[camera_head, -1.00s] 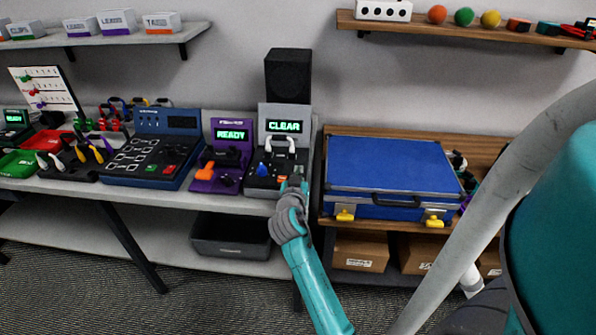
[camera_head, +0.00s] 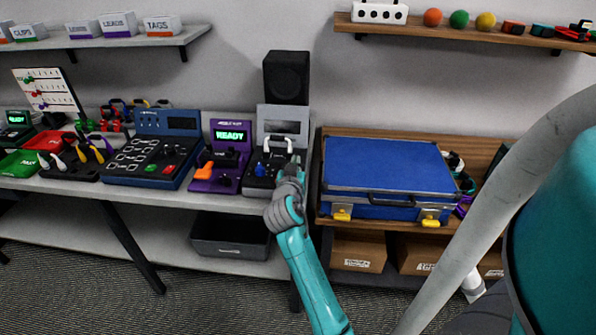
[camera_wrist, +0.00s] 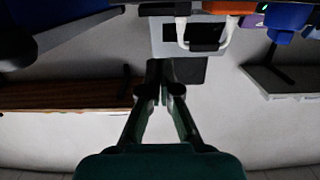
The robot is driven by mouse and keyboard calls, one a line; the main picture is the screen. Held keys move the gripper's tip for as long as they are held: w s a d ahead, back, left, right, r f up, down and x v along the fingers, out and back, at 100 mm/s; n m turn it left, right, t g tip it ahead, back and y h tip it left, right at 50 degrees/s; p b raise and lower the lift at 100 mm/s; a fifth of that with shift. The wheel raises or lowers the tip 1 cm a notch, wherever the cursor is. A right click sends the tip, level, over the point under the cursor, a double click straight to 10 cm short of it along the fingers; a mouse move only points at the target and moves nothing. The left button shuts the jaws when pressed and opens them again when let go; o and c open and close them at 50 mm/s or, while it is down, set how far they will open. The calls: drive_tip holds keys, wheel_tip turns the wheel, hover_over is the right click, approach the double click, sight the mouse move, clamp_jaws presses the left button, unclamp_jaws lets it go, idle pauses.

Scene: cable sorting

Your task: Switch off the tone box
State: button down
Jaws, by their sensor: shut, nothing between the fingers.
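The loop (camera_head: 279,143) stands in front of the screen, and also shows in the wrist view (camera_wrist: 206,46). My gripper (camera_head: 296,163) is shut and empty at the right side of the tone box and hides part of its top there. In the wrist view my gripper (camera_wrist: 159,68) has its fingers together, below the screen panel. I cannot tell whether it touches the box.
A purple box (camera_head: 222,162) reading READY stands just left. A blue panel box (camera_head: 152,158) is further left. A black speaker (camera_head: 287,77) stands behind. A blue case (camera_head: 388,166) lies on the wooden shelf at right. A dark bin (camera_head: 231,236) is below.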

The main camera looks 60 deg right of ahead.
drive_tip(key=r+v, duration=0.2)
drive_tip(key=v, duration=0.6)
idle(0.4)
drive_tip(key=s+a+f+n+t+y, duration=0.25)
drive_tip(key=a+f, duration=0.25)
drive_tip(key=a, duration=0.3)
drive_tip(key=s+a+f+n+t+y, duration=0.25)
drive_tip(key=a+f+n+y, duration=0.2)
drive_tip(key=a, duration=0.35)
drive_tip(key=s+a+f+n+t+y, duration=0.2)
drive_tip(key=s+a+f+n, duration=0.1)
drive_tip(key=a+f, duration=0.35)
drive_tip(key=s+a+r+n+y, duration=0.1)
drive_tip(key=s+a+r+y, duration=0.1)
drive_tip(key=s+a, duration=0.4)
drive_tip(key=s+a+r+n+t+y, duration=0.1)
drive_tip(key=s+a+y, duration=0.3)
drive_tip(key=s, duration=1)
drive_tip(key=shift+s+a+r+n, duration=0.15)
drive_tip(key=shift+a+r+n, duration=0.4)
drive_tip(key=shift+a, duration=1.2)
drive_tip(key=shift+f, duration=0.15)
